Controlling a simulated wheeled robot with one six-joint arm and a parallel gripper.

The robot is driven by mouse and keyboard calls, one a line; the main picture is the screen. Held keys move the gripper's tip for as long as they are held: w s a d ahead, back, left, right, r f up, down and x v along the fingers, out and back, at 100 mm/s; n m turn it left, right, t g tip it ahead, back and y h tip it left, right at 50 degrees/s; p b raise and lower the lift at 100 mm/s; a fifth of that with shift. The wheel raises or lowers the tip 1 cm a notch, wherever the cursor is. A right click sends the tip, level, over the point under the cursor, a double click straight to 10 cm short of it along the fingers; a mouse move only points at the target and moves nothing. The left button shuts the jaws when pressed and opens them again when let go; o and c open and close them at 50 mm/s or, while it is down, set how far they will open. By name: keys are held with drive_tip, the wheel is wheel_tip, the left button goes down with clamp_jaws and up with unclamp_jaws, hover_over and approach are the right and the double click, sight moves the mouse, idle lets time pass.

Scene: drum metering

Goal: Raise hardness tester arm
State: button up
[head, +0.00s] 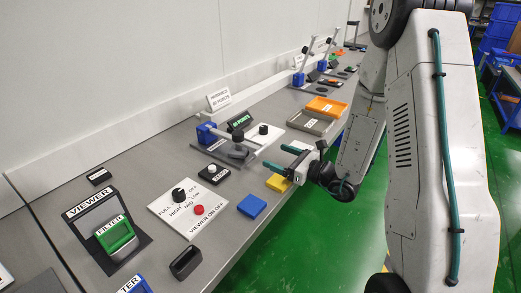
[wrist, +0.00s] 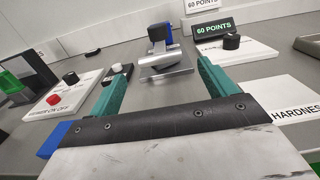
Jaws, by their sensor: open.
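The hardness tester (head: 229,153) stands on the grey bench, with a blue block (head: 206,132) at its back and a grey base plate. Its arm (head: 225,135) looks lowered, lying roughly level over the plate.
A green-lit 60 POINTS display (head: 240,121) and a white panel with a black knob (head: 264,133) stand beside the tester. A small black ZERO box (head: 212,173) is in front. Blue (head: 252,206) and yellow (head: 278,183) blocks lie at the bench edge. Trays (head: 325,106) are farther along.

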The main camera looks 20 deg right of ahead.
sight(262, 149)
drive_tip(key=x, duration=0.7)
drive_tip(key=shift+w+a, duration=0.15)
drive_tip(key=c, duration=1.4)
drive_tip(key=shift+r, duration=0.15)
